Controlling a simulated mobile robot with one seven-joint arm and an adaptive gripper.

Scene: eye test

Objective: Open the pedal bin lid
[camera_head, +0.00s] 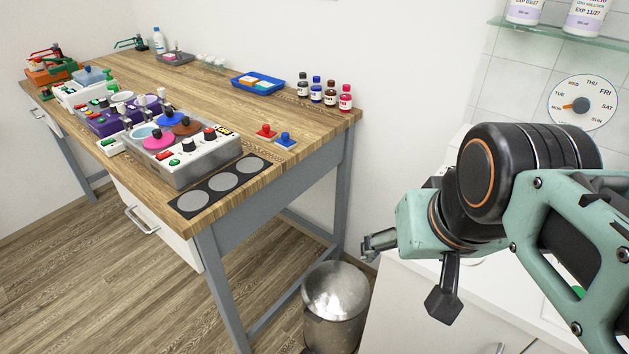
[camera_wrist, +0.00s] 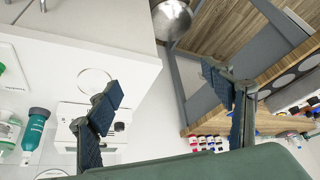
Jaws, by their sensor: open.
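The pedal bin (camera_head: 336,305) is a metal cylinder with a shiny domed lid (camera_head: 337,287). It stands on the floor by the right front leg of the wooden table, and its lid looks shut. Its lower part and pedal are not clear in the head view. The bin also shows at the top of the wrist view (camera_wrist: 171,19), cut by the frame edge. My gripper (camera_head: 372,245) is above and to the right of the bin, apart from it. In the wrist view my gripper (camera_wrist: 165,105) has its fingers wide apart with nothing between them.
The wooden table (camera_head: 290,172) holds several devices and bottles, with grey legs beside the bin. A white cabinet (camera_head: 410,315) stands close to the bin's right, under my arm. Bare floor (camera_head: 120,290) lies left of the table leg. A glass shelf (camera_head: 560,35) is at upper right.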

